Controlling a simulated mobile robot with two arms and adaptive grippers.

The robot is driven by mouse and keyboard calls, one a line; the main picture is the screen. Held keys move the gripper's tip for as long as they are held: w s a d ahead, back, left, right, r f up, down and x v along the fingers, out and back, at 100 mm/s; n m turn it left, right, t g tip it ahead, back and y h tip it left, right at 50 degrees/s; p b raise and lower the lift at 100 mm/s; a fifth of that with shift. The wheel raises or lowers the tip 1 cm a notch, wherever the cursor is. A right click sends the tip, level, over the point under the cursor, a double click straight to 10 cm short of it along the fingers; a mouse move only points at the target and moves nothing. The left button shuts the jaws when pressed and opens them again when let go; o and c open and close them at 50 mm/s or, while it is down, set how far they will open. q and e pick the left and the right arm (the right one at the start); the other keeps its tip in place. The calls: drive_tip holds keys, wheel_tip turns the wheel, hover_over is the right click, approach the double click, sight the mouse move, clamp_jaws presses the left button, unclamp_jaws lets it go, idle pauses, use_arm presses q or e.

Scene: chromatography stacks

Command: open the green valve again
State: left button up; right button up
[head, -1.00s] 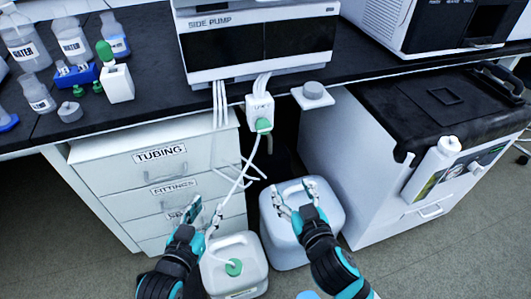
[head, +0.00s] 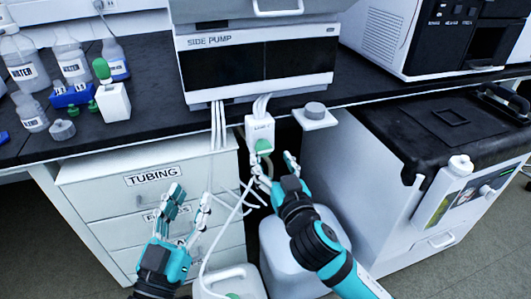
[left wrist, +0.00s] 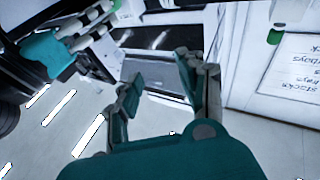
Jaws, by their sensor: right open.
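The green valve (head: 263,146) is a small green knob on the lower front of a white block (head: 260,129) that hangs below the bench edge under the side pump. My right gripper (head: 273,163) is open just below the valve, its fingers on either side and slightly lower; I cannot tell whether they touch it. My left gripper (head: 189,198) is open and empty in front of the drawers, left of the valve. In the left wrist view, its fingers (left wrist: 158,75) stand apart with nothing between them.
White tubes (head: 218,125) hang from the side pump (head: 258,62), and looped tubing runs between my grippers. A white container (head: 280,250) stands on the floor below my right gripper. A grey knob (head: 315,110) sits right of the valve. The drawer unit (head: 110,195) is at left.

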sight(265, 150)
use_arm(q)
drive_tip(key=shift+s+r+t+h+b, duration=0.1)
drive_tip(key=shift+s+r+t+h, duration=0.15)
drive_tip(key=shift+r+t, duration=0.3)
drive_tip(key=shift+s+r+t+h+b, duration=0.15)
drive_tip(key=shift+s+r+t, duration=0.15)
drive_tip(key=shift+r, duration=0.4)
drive_tip(key=shift+s+r+t+h+b, duration=0.1)
drive_tip(key=shift+s+r+t+h, duration=0.15)
drive_tip(key=shift+r+t, duration=0.3)
use_arm(e)
drive_tip(key=shift+x, duration=2.5)
use_arm(q)
drive_tip(key=shift+r, duration=0.1)
